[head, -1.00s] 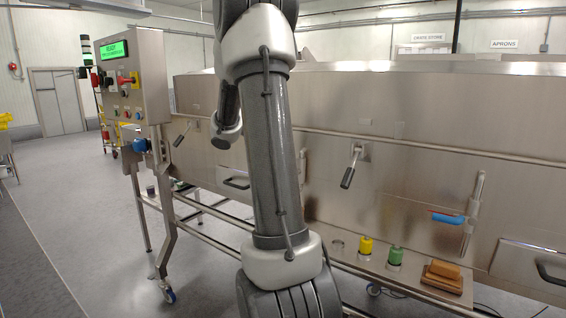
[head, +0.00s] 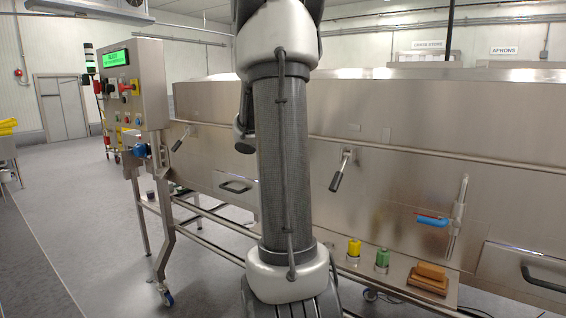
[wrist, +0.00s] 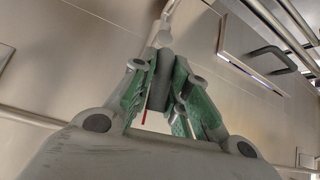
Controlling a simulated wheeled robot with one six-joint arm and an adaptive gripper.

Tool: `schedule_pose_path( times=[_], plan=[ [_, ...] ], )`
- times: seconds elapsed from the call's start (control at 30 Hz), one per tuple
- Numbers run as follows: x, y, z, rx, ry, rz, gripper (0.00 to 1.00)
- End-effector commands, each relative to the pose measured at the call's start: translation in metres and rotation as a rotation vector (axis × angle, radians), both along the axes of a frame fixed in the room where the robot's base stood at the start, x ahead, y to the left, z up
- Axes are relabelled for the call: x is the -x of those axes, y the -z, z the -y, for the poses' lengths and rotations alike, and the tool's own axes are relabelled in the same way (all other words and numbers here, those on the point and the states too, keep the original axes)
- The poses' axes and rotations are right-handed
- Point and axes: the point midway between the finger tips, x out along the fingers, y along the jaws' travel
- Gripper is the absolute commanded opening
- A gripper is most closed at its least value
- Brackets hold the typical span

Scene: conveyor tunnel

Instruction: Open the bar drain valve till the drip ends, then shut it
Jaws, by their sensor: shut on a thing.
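In the wrist view my gripper (wrist: 159,90) has its two green-padded fingers closed on a dark grey lever grip (wrist: 157,80). A pale metal stem runs up from the grip, away from me. A thin red strip shows below it between the fingers. In the head view my gripper and the held grip are not visible; my arm covers the middle. A grey-handled lever (head: 341,171) stands on the panel right of my arm. I cannot see any drip.
A control box (head: 132,85) with a green display stands at the left. A yellow-capped bottle (head: 354,250), a green-capped one (head: 382,259) and a brown block (head: 431,274) sit on a low shelf. A drawer handle (wrist: 274,58) is near my gripper.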

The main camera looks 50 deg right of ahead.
Motion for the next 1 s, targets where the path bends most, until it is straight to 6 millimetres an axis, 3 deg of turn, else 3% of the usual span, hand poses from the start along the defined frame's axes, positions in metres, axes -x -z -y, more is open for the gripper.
schedule_pose_path(
  times=[0.27,0.3,0.4,0.77,1.0],
  plan=[
    [-0.001,0.002,-0.001,-0.003,-0.004,-0.001,0.00],
    [-0.001,0.002,-0.001,-0.003,-0.003,-0.002,0.21],
    [-0.001,0.002,-0.001,-0.003,-0.003,-0.002,0.38],
    [0.000,-0.002,-0.003,0.000,-0.002,-0.001,0.38],
    [0.004,-0.032,-0.031,0.003,-0.004,0.004,0.38]
  ],
)
